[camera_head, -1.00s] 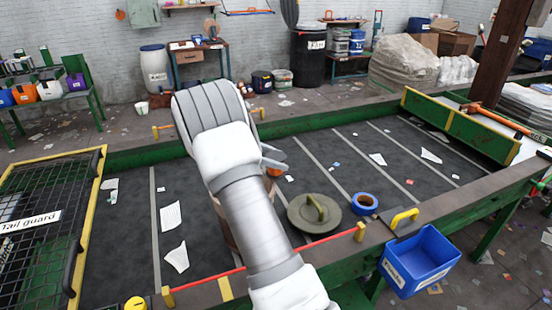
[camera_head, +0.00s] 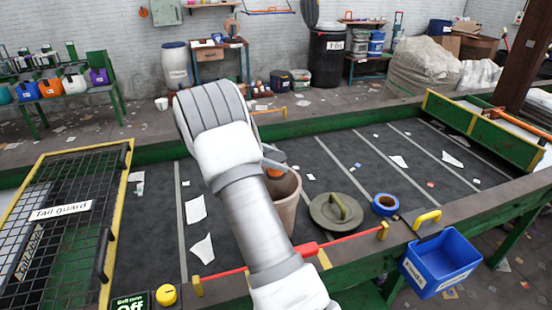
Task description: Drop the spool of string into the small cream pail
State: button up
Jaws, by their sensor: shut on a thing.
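My gripper (camera_head: 275,164) shows only as a grey fingertip past my white arm, which hides most of it. It is shut on a small orange thing (camera_head: 274,172), probably the spool of string, mostly hidden. It appears over or in front of the mouth of a tall pinkish-cream pail (camera_head: 287,208) on the belt; I cannot tell whether it is inside the rim. The pail stands upright, its left side behind my arm. A much smaller cream-white pail (camera_head: 162,104) stands on the far side, beyond the belt.
A round olive lid (camera_head: 336,211) and a blue tape roll (camera_head: 385,204) lie right of the tall pail. A blue bin (camera_head: 440,262) hangs at the near edge. A red bar (camera_head: 315,248) runs along that edge. A mesh tail guard (camera_head: 65,225) covers the left.

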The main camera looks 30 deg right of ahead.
aim_at(276, 172)
jog(key=shift+f+b, duration=1.65)
jog(key=shift+f, duration=0.75)
jog(key=o, duration=1.3)
jog(key=v, duration=1.7)
jog(key=shift+a+r, duration=0.15)
jog(key=shift+a, duration=0.05)
